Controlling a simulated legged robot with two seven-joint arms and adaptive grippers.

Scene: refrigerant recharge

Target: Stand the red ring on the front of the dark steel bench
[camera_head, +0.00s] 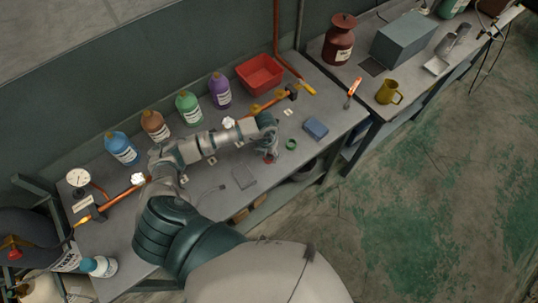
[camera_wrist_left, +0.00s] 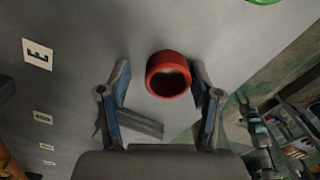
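The red ring (camera_head: 270,156) is on the dark steel bench (camera_head: 215,205), near its front edge, partly hidden by my left gripper (camera_head: 269,150) in the head view. In the left wrist view the red ring (camera_wrist_left: 169,87) shows as a short, thick tube with its dark opening facing the camera. My left gripper (camera_wrist_left: 160,82) is open, one finger on each side of the ring. The left finger is clearly apart from it; the right finger is very near it, and I cannot tell if they touch. My right gripper is not in view.
A green ring (camera_head: 291,144) and a blue box (camera_head: 316,128) are to the right. A thin grey plate (camera_head: 244,177) lies to the left. Coloured bottles (camera_head: 188,107) and a red bin (camera_head: 260,74) stand at the back. Small lettered tags (camera_wrist_left: 37,54) mark the bench top.

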